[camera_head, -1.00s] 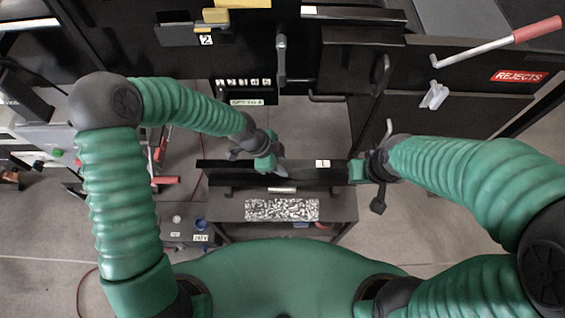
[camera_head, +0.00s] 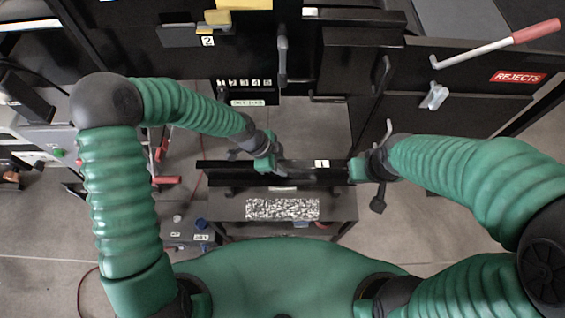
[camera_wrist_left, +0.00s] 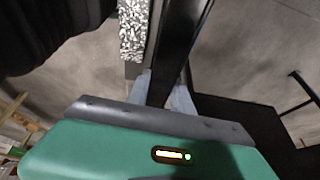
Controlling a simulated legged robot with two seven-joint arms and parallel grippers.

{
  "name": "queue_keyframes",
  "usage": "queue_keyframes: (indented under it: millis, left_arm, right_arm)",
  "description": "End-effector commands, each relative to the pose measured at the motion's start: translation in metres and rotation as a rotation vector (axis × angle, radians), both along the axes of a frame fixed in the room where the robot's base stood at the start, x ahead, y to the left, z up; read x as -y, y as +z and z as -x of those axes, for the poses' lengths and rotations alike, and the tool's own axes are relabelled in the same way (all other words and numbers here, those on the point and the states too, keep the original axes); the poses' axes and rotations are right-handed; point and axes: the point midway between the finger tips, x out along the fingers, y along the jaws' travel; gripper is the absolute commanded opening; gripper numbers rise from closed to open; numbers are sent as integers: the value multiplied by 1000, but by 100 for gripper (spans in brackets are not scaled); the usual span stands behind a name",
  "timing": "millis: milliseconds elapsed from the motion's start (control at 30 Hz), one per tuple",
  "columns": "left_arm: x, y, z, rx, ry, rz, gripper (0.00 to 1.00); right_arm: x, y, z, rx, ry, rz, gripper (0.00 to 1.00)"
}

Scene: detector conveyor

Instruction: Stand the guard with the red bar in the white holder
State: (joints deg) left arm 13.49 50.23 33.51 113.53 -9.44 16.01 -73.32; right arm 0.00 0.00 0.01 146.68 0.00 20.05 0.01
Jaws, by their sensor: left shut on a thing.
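My left gripper (camera_head: 272,165) is shut on a long black bar-like panel (camera_head: 222,168) with a white label "1". In the left wrist view its two pale fingers (camera_wrist_left: 165,95) stand on either side of the dark panel (camera_wrist_left: 180,40). My right gripper (camera_head: 358,170) is at the panel's right end; its fingers are too small to tell whether they grip it. I cannot make out a red bar on this panel. A small white bracket (camera_head: 434,97), possibly the white holder, is on the dark front at the upper right and looks empty.
A silver lever with a red grip (camera_head: 537,30) sticks out at upper right, near the REJECTS sign (camera_head: 519,77). Red-handled parts (camera_head: 166,180) are at left. Grey floor (camera_head: 420,230) shows at right.

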Motion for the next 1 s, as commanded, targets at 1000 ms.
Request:
queue_keyframes:
  millis: [1000]
  left_arm:
    - [-1, -12, -1, 4, -1, 2, 0]
  right_arm:
    - [0, -7, 0, 0, 0, 0, 0]
